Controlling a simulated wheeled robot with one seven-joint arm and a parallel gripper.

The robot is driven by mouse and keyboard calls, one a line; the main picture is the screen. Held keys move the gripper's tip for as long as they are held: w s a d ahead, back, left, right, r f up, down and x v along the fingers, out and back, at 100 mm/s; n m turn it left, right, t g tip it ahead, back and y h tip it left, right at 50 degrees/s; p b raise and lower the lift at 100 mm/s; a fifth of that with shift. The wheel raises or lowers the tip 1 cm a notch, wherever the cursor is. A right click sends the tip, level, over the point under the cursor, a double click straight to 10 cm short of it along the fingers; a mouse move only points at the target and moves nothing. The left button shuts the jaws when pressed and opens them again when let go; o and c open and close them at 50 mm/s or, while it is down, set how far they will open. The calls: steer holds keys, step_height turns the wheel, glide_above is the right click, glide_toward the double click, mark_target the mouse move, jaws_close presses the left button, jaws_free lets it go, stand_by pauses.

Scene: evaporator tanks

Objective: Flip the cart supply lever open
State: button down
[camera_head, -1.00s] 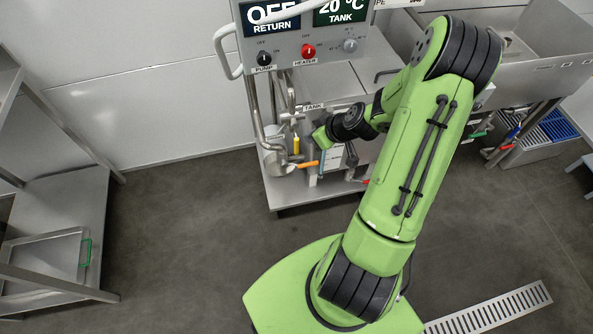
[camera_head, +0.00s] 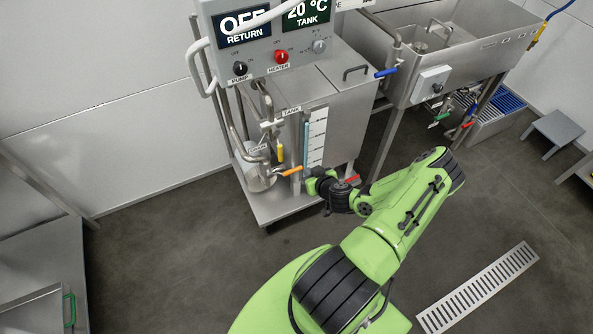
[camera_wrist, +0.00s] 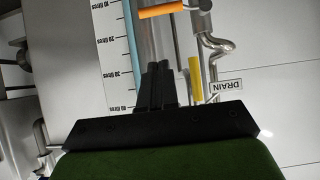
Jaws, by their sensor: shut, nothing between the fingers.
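The cart (camera_head: 345,115) has several small levers at its front, and no supply label is readable, so I cannot tell which is the supply lever. An orange lever (camera_head: 292,171) lies nearly level at the pipework; it also shows at the top of the wrist view (camera_wrist: 162,11). A yellow lever (camera_head: 280,152) hangs upright beside it, near a DRAIN label (camera_wrist: 226,87). A red lever (camera_head: 350,179) shows just behind my wrist. My gripper (camera_wrist: 157,70) is shut and empty, its fingers pointing towards the orange lever, apart from it in the wrist picture.
A control box (camera_head: 270,35) overhangs the cart. A level gauge (camera_head: 316,135) stands right of the pipes, and a steel pot (camera_head: 260,178) sits at the left. A sink (camera_head: 450,55) is at the right. The floor (camera_head: 170,260) at left is clear.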

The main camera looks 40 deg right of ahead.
steer(key=b, duration=0.1)
glide_above(297, 170)
steer(key=s+a, duration=0.2)
steer(key=s, duration=0.1)
step_height(297, 170, down, 5)
steer(key=shift+w+d+f+b, duration=0.15)
steer(key=shift+w+f+b, duration=0.15)
steer(key=shift+f, duration=0.45)
steer(key=shift+w+d+f+b, duration=0.15)
steer(key=shift+f+b, duration=0.25)
steer(key=shift+f, duration=0.3)
steer(key=shift+w+d+f+b, duration=0.1)
steer(key=shift+w+f+b, duration=0.2)
steer(key=shift+f, duration=0.45)
steer(key=shift+a, duration=0.1)
